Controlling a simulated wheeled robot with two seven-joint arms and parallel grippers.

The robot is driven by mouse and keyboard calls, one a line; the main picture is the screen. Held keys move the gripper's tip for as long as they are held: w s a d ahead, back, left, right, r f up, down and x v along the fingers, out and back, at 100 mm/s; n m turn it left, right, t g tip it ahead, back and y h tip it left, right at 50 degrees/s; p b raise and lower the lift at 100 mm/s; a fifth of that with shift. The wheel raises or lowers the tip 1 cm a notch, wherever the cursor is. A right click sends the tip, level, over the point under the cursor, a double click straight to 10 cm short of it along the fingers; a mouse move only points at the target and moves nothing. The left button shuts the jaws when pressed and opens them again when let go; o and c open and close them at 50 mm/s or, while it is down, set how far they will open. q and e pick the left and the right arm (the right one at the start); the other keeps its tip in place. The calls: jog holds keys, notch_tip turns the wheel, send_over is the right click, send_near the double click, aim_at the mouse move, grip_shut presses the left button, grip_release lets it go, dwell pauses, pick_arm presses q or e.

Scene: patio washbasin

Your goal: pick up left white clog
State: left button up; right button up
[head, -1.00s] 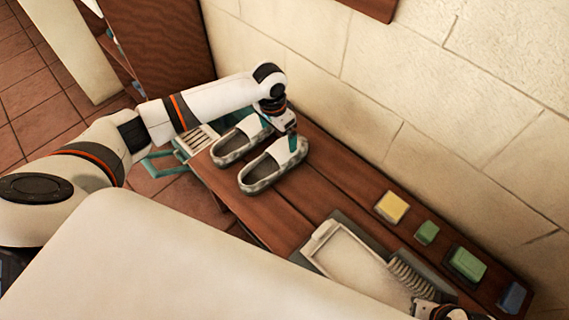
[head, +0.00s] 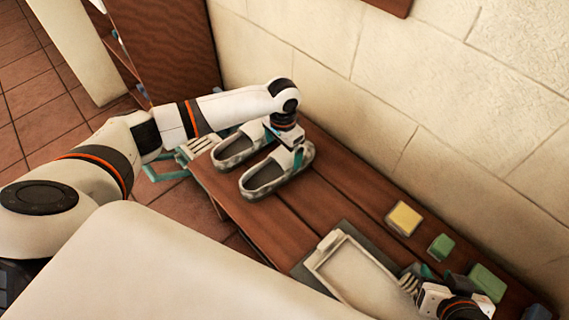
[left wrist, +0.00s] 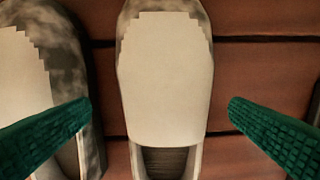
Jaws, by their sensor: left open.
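Two white clogs with grey mottled sides lie side by side on the wooden bench. The left clog (head: 238,147) is partly hidden by my left arm in the head view. The other clog (head: 268,178) lies just right of it. My left gripper (head: 285,148) is open above the toe end of this right-hand clog. In the left wrist view, that clog (left wrist: 165,80) lies between the two teal fingers, with no visible contact. The left clog (left wrist: 25,75) shows at the left edge, partly behind the left finger. My right gripper (head: 440,279) is at the lower right, its fingers mostly hidden.
The wooden bench (head: 325,195) runs along a pale stone wall (head: 350,70). A white tray (head: 350,268), a yellow block (head: 404,218), a green block (head: 440,247) and another green block (head: 487,283) lie towards its right end. Bare planks separate the clogs from the tray.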

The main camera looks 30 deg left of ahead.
aim_at(285, 154)
pick_arm(q)
jog(key=shift+f, duration=0.25)
pick_arm(e)
jog(key=shift+w+a+r+t, duration=0.2)
jog(key=shift+w+t, duration=0.1)
jog(key=shift+w, duration=0.1)
pick_arm(q)
jog(key=f, duration=0.1)
jog(key=f+b, duration=0.2)
jog(key=f, duration=0.1)
jog(key=shift+d, duration=0.25)
jog(key=shift+f, duration=0.3)
pick_arm(e)
jog(key=w+a+r+t+y, duration=0.2)
jog(key=w+r+t, duration=0.3)
jog(key=r+t, duration=0.1)
jog(key=shift+w+a+r, duration=0.25)
jog(key=shift+r, duration=0.45)
pick_arm(q)
jog(key=c, duration=1)
jog(key=shift+o, duration=0.2)
jog(key=shift+r, duration=0.2)
pick_arm(e)
jog(key=shift+f, duration=0.1)
